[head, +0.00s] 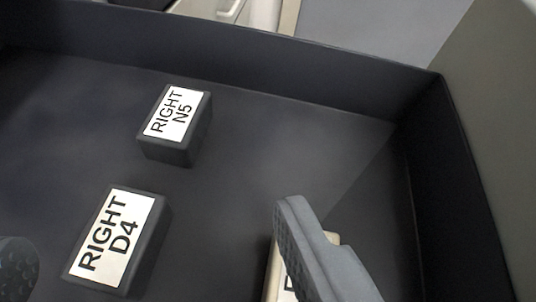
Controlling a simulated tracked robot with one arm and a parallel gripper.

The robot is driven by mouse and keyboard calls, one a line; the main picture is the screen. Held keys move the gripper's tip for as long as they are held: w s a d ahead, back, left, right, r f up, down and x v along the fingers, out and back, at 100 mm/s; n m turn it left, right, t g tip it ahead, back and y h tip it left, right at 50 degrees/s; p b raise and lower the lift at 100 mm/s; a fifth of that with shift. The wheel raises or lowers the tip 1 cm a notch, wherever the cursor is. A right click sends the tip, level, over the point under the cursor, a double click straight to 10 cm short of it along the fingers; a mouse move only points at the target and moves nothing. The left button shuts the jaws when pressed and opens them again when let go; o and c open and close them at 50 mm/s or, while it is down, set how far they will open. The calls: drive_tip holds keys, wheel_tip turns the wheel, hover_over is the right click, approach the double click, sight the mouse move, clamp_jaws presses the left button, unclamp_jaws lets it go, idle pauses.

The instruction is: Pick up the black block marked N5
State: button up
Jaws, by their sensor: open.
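The black block marked RIGHT N5 (174,122) stands on the floor of a dark tray in the upper left-middle of the head view, with its white label facing up. My gripper (150,230) is open and empty. Its right finger shows at lower right and only a bit of its left finger shows at the lower left edge. The N5 block lies beyond the fingertips in the picture, not touched by either finger. A black block marked RIGHT D4 (118,240) appears nearer, in the span between the fingers.
Another labelled block (285,284) is mostly hidden behind my right finger; only a letter like D shows. The tray wall (300,66) runs behind the N5 block and down the right side. Bare tray floor lies right of N5. Pale furniture stands beyond the wall.

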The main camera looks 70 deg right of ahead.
drive_tip(key=b, duration=0.2)
approach(176, 120)
drive_tip(key=x, duration=0.3)
drive_tip(key=shift+d, duration=0.1)
drive_tip(key=shift+b+x, duration=0.85)
drive_tip(key=shift+x, duration=2.25)
drive_tip(key=c, duration=1.3)
